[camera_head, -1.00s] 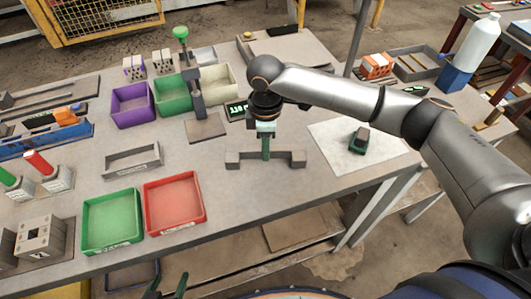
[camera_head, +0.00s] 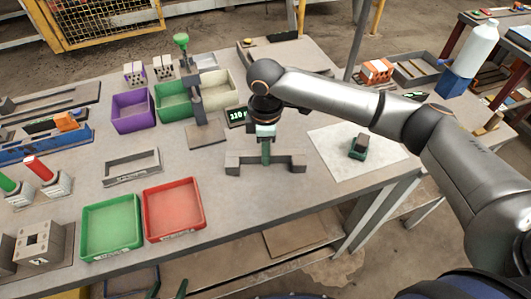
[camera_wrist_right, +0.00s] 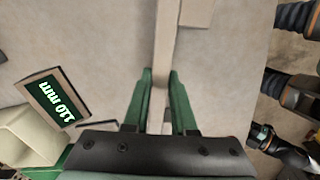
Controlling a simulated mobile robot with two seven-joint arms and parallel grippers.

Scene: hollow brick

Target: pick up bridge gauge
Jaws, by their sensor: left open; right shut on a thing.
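The bridge gauge (camera_head: 287,161) is a grey bar with a block at each end, near the front edge of the bench. My right gripper (camera_head: 266,155) comes down on the middle of its bar from above and is shut on it. In the right wrist view, the bar (camera_wrist_right: 166,50) runs between the green fingers (camera_wrist_right: 161,88), and one end block shows at the top. I cannot tell whether the gauge touches the bench. My left gripper (camera_head: 168,289) shows only as green fingertips at the bottom edge, open and away from the gauge.
A display reading 110 mm (camera_head: 237,117) and a post stand (camera_head: 206,137) are behind the gauge to the left. A red tray (camera_head: 173,208) and a green tray (camera_head: 110,226) lie left.

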